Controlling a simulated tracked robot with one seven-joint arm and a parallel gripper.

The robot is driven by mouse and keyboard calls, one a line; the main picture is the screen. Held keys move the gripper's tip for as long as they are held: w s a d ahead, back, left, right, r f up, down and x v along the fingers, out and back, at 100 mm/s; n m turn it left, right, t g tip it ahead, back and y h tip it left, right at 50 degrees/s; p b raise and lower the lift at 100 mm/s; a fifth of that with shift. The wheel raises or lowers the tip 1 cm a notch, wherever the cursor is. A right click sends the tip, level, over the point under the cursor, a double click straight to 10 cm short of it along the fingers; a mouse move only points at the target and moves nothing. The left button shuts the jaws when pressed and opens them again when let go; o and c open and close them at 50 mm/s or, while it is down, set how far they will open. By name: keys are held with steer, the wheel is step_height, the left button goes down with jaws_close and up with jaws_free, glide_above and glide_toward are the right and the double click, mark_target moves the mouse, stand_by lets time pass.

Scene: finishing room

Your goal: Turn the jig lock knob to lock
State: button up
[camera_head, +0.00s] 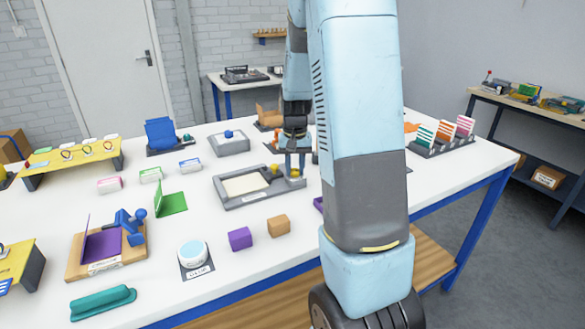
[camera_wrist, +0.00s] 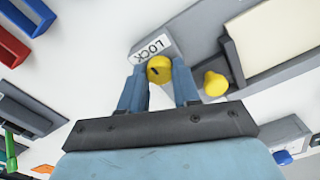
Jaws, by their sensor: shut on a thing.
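The grey jig (camera_head: 225,199) with a cream panel (camera_head: 246,184) lies on the white table. The yellow lock knob (camera_wrist: 159,68) is at one end of it, beside a white LOCK label (camera_wrist: 151,48). My gripper (camera_wrist: 158,76) is shut on this knob, one finger on each side. The knob has a dark mark on its top; I cannot tell its exact setting. A second yellow knob (camera_wrist: 215,84) stands on the jig beside my fingers, apart from them. In the head view my gripper (camera_head: 295,168) reaches down to the jig's right end.
A purple block (camera_head: 240,239) and an orange-brown block (camera_head: 278,226) sit in front of the jig. A green bracket (camera_head: 172,203) is left. My arm hides part of the table's right.

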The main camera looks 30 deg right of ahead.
mark_target(295, 170)
steer(key=shift+a, duration=0.1)
steer(key=o, duration=1.1)
steer(key=shift+c, duration=0.2)
steer(key=shift+r, duration=0.2)
step_height(295, 170, up, 13)
steer(key=shift+r, duration=0.15)
